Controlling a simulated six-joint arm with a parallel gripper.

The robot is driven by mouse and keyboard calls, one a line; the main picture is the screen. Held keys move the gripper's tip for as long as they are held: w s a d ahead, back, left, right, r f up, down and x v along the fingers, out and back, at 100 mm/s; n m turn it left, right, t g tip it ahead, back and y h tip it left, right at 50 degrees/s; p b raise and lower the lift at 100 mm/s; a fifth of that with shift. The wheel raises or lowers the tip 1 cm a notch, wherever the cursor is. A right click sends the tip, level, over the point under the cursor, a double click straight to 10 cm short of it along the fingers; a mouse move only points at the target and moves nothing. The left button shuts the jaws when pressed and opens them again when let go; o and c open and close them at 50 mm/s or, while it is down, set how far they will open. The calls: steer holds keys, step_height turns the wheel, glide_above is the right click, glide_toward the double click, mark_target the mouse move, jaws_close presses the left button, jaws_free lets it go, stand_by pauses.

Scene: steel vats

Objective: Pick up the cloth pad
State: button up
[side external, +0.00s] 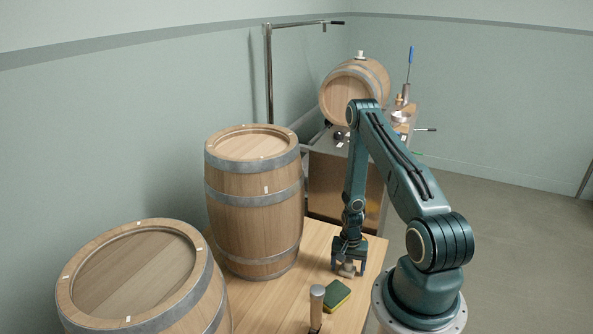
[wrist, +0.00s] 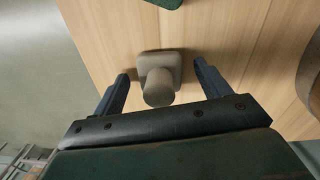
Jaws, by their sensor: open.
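My gripper (side external: 349,271) points down at the wooden table, its fingers open. In the wrist view its two fingers (wrist: 161,72) stand on either side of a grey-beige piece (wrist: 160,77), with a gap on both sides. This piece has a soft-edged square base and a round upright knob; it also shows under my gripper in the side view (side external: 348,267). A green and yellow sponge-like pad (side external: 337,295) lies nearer the camera, and a green edge (wrist: 165,3) shows at the top of the wrist view. I cannot tell for certain which one is the cloth pad.
The wooden table (side external: 255,298) has an upright round-handled tool (side external: 316,305) near its front. One barrel (side external: 252,210) stands behind left of my gripper, another (side external: 140,280) at the front left. A lying barrel (side external: 350,90) is on a bench at the back.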

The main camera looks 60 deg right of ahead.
mark_target(348, 260)
steer(key=shift+c, duration=0.3)
steer(key=c, duration=1)
steer(key=shift+r, duration=0.15)
step_height(348, 260, up, 20)
steer(key=shift+f, duration=0.15)
stand_by(0.3)
stand_by(0.3)
